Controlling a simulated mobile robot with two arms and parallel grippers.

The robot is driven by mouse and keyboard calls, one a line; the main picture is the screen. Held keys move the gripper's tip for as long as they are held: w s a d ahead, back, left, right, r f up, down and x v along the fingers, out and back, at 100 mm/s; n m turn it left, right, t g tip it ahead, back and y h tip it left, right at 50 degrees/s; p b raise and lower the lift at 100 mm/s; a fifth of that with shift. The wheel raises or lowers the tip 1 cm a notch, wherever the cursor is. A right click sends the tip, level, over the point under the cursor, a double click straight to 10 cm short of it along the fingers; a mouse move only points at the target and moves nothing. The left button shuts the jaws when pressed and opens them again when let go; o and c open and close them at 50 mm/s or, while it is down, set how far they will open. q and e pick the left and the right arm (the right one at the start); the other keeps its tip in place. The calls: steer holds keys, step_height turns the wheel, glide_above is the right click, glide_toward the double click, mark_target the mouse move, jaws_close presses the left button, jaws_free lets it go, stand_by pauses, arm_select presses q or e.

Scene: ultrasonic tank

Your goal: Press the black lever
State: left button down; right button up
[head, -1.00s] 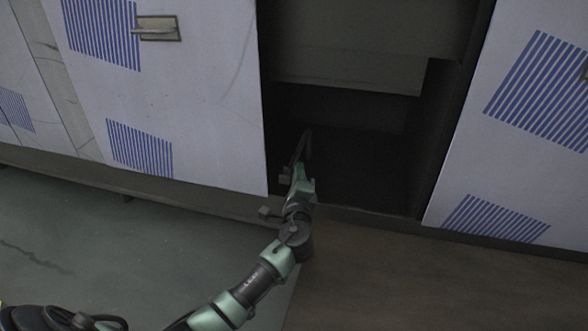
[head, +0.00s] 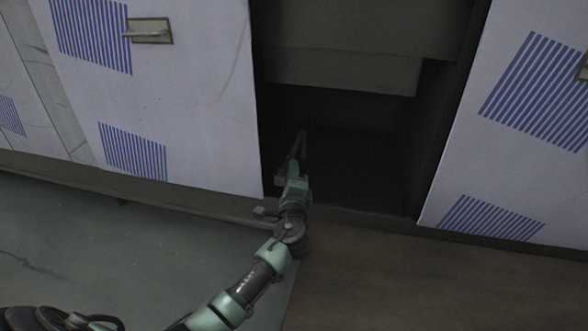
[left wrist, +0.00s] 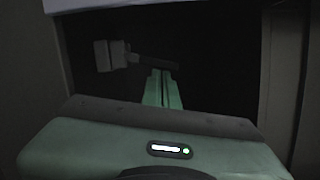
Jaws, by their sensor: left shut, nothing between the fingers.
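In the left wrist view a dark bar, apparently the black lever (left wrist: 152,61), runs to the right from a grey block (left wrist: 109,56). My left gripper (left wrist: 162,75) is shut and empty, its green fingers side by side. Its fingertips are just below the bar in that view; I cannot tell whether they touch it. In the head view my left gripper (head: 294,164) reaches into a dark opening. A thin dark shape, possibly the lever (head: 301,143), shows beyond its tips. My right gripper is not in view.
The dark opening lies between a pale panel with blue stripes (head: 205,100) on the left and another pale striped panel (head: 500,175) on the right. A metal handle (head: 150,31) is on the left panel. A grey slab (head: 350,72) overhangs the opening. The floor in front (head: 430,285) is clear.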

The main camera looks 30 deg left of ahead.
arm_select(q)
steer(key=n+p, duration=0.1)
steer(key=a+r+n+p, duration=0.1)
steer(key=n, duration=0.1)
steer(key=a+n+g+p, duration=0.1)
steer(key=shift+s+a+r+p, duration=0.1)
steer(key=shift+s+r+p, duration=0.2)
steer(key=shift+f+h, duration=0.2)
steer(key=shift+h, duration=0.1)
